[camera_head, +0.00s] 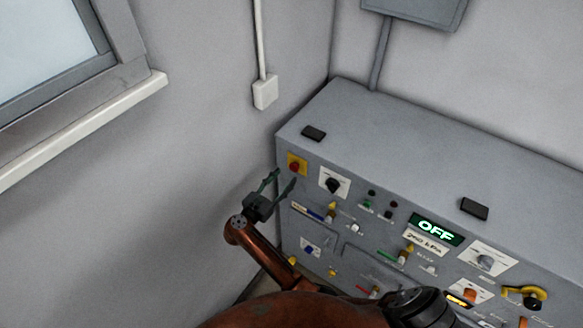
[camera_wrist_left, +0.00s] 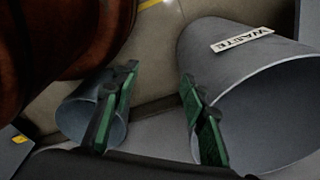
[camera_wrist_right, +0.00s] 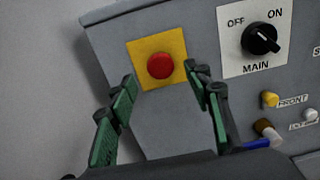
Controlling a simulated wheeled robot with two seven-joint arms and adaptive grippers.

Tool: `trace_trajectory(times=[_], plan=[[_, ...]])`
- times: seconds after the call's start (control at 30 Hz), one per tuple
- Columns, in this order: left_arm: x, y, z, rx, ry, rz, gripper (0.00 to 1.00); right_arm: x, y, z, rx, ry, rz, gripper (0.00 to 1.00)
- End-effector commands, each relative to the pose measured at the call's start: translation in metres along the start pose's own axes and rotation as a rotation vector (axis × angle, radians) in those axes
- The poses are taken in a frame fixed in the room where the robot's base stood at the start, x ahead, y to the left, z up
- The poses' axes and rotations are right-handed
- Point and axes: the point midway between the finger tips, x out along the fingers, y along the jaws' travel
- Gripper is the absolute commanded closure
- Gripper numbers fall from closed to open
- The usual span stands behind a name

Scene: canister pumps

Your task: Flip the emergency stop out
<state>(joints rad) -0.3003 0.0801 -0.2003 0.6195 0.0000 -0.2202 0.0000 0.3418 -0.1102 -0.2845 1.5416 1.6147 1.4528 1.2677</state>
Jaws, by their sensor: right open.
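The emergency stop is a red round button (camera_head: 294,167) on a yellow square plate at the upper left of the grey panel's front. It shows large in the right wrist view (camera_wrist_right: 160,66), ahead of my fingers and a little above the space between them. My right gripper (camera_head: 278,180) is open and empty, just below and left of the button. Its green-padded fingers also show in the right wrist view (camera_wrist_right: 166,98). I cannot tell whether the button is pressed in. My left gripper (camera_wrist_left: 158,92) is open and empty, away from the panel.
A black MAIN knob (camera_wrist_right: 261,39) on a white plate sits right of the button. The grey panel (camera_head: 400,130) carries several other knobs and a green OFF display (camera_head: 436,230). In the left wrist view, a grey WASTE bin (camera_wrist_left: 215,70) stands beside my left fingers.

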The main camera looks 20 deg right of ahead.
Motion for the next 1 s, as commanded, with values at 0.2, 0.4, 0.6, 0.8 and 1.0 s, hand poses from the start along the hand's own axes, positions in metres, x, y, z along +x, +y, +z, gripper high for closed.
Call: trace_trajectory(times=[0.2, 0.4, 0.6, 0.8, 1.0], plan=[[-0.013, 0.0, -0.002, 0.0, 0.001, 0.0, 0.6, 0.035, 0.001, 0.004, -0.003, -0.005, 0.002, 0.54], [-0.016, -0.001, -0.003, 0.0, 0.002, 0.0, 0.6, 0.052, 0.001, 0.002, -0.003, -0.004, 0.002, 0.54], [-0.016, -0.001, -0.003, 0.0, 0.002, 0.0, 0.6, 0.054, 0.001, 0.001, -0.003, -0.003, 0.002, 0.54], [-0.016, -0.001, -0.003, 0.0, 0.002, 0.0, 0.6, 0.054, 0.001, 0.001, -0.003, -0.003, 0.002, 0.61], [-0.016, -0.001, -0.003, 0.0, 0.003, 0.0, 0.6, 0.054, 0.001, 0.001, -0.003, -0.003, 0.002, 0.75]])
